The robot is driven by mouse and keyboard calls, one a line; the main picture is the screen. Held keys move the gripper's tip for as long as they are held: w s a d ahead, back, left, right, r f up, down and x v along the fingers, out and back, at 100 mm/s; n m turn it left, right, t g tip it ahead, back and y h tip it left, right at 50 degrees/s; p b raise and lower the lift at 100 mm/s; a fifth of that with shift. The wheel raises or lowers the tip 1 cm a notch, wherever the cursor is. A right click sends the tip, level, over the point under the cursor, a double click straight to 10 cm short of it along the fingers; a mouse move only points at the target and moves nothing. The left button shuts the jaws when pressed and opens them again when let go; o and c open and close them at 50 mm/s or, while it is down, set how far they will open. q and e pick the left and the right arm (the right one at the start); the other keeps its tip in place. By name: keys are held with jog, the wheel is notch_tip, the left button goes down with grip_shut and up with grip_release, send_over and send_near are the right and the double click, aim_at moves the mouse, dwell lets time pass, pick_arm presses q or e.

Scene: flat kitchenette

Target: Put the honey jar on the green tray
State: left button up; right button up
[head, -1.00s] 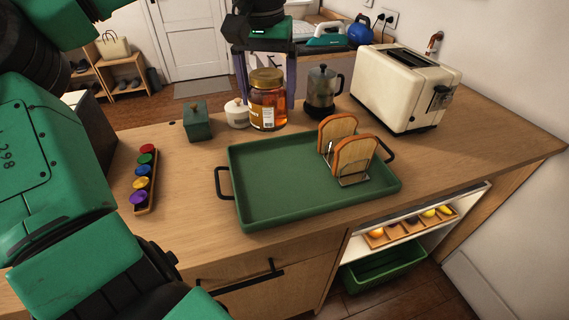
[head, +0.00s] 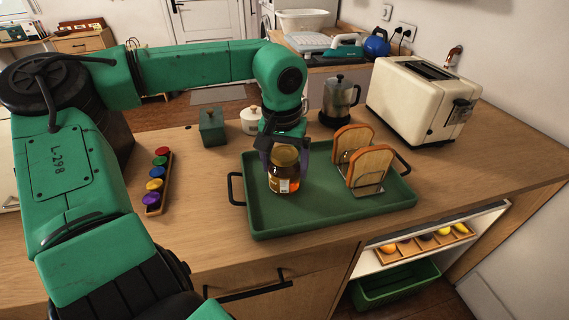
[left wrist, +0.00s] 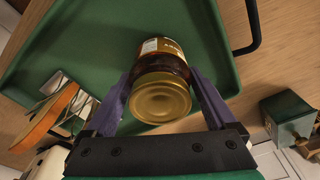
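The honey jar (head: 283,178), amber glass with a gold lid and a pale label, is upright within the left part of the green tray (head: 330,212). I cannot tell whether its base touches the tray floor. My left gripper (head: 285,165) reaches down from above with its purple-grey fingers on both sides of the jar, shut on it. In the left wrist view the jar's gold lid (left wrist: 160,100) faces the camera between the fingers (left wrist: 162,85), with the green tray (left wrist: 80,45) beyond. My right gripper is not in view.
A toast rack with two slices (head: 368,166) stands on the tray's right part. Behind the tray are a green box (head: 212,128), a white pot (head: 251,122) and a coffee press (head: 340,98). A cream toaster (head: 420,100) stands at right. The tray's front left is clear.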

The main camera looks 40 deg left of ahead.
pick_arm(q)
jog(key=shift+r, duration=0.15)
jog(key=r, duration=0.8)
jog(key=s+r, duration=0.1)
jog(key=r, duration=0.3)
jog(key=shift+s+d+p, duration=0.1)
jog(key=shift+d+p, duration=0.2)
jog(key=shift+d, duration=0.05)
